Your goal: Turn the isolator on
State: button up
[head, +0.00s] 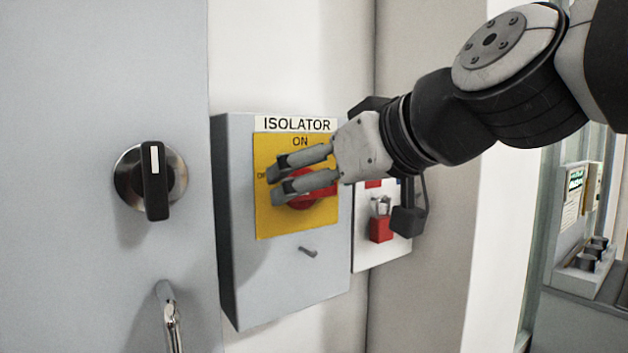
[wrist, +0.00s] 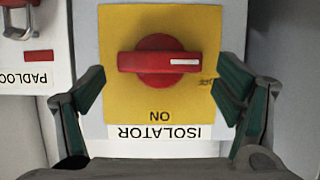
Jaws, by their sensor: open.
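The isolator (head: 230,230) is a grey wall box with a yellow plate (head: 265,222) marked ON at the top and OFF at the left. Its red rotary knob (head: 307,203) is partly hidden by my fingers in the head view. The wrist view, which is upside down, shows the knob (wrist: 150,62) lying horizontal, its white mark towards OFF. My gripper (head: 277,183) is open in front of the plate, and its fingers show on either side of the knob in the wrist view (wrist: 163,95). I cannot tell whether they touch it.
A black rotary switch (head: 155,185) and a metal handle (head: 170,318) are on the grey panel at left. A small peg (head: 308,251) sticks out below the yellow plate. A padlock board with a red padlock (head: 381,228) hangs just right of the isolator, behind my wrist.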

jog(key=shift+w+a+f, duration=0.15)
jog(key=shift+w+a, duration=0.1)
jog(key=shift+w, duration=0.1)
jog(key=c, duration=1.2)
jog(key=shift+o, duration=0.2)
